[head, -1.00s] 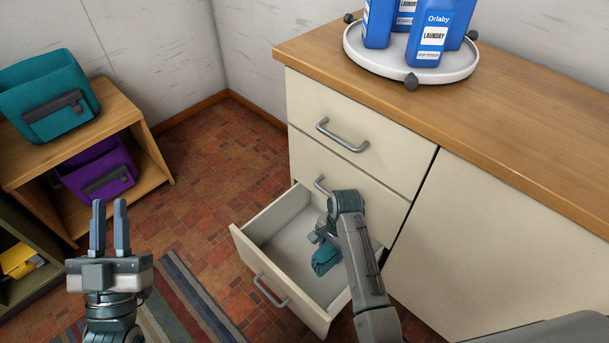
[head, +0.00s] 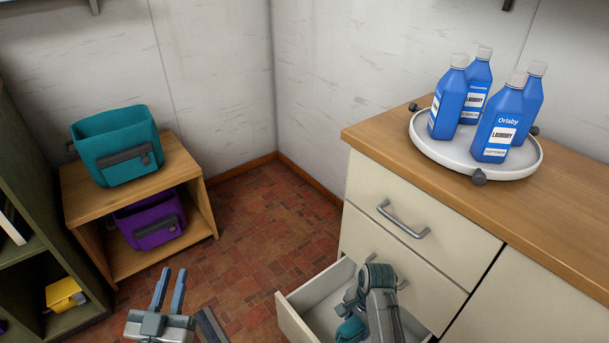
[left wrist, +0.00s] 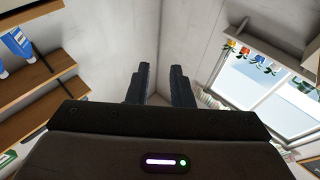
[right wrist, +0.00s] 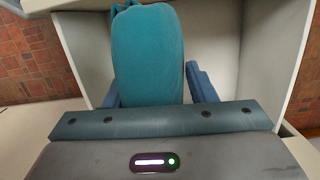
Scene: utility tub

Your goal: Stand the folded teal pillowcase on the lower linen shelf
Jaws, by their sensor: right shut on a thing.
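The folded teal pillowcase (head: 351,331) is low in the head view, at the open drawer. It fills the upper middle of the right wrist view (right wrist: 147,58), upright between the fingers. My right gripper (right wrist: 155,92) is shut on it; in the head view my own wrist partly covers it. My left gripper (head: 170,285) is empty and open, its two fingers pointing up with a gap between them. A green shelf unit (head: 40,190) stands at the left edge, with a yellow folded item (head: 64,295) on a low shelf. I cannot tell which board is the lower linen shelf.
The open drawer (head: 294,320) juts from the cream cabinet (head: 418,275). A wooden stand (head: 190,165) holds a teal bin (head: 117,148) above a purple bin (head: 150,222). Blue laundry bottles stand on a round tray (head: 440,163) on the counter. Tiled floor (head: 260,225) between is clear.

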